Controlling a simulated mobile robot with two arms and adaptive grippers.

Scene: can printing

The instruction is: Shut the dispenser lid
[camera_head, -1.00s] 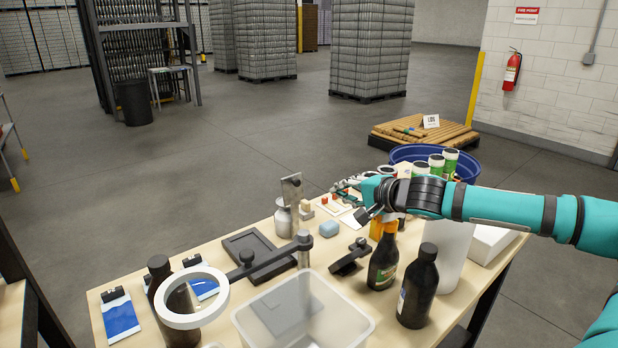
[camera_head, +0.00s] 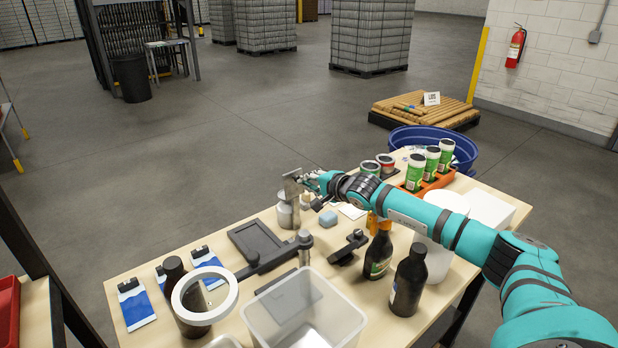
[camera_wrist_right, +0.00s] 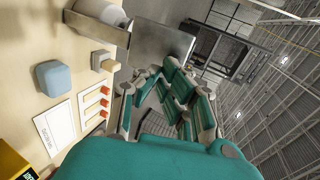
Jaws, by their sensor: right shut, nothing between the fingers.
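The dispenser (camera_head: 285,215) is a small metal vessel standing at the back edge of the table. Its flat metal lid (camera_head: 292,184) stands up, open. In the right wrist view the lid (camera_wrist_right: 165,42) is a large grey plate at the top, joined to the dispenser's metal body (camera_wrist_right: 95,30). My right gripper (camera_head: 310,184) is just right of the lid, close to it; I cannot tell whether they touch. Its fingers (camera_wrist_right: 172,88) are together and empty in the right wrist view. My left gripper is not in view.
A blue-grey block (camera_head: 328,219) and a black stand (camera_head: 349,247) are near the dispenser. Dark bottles (camera_head: 408,280), a clear bin (camera_head: 318,305) and a white ring on a black arm (camera_head: 232,296) fill the front. Open floor lies behind the table.

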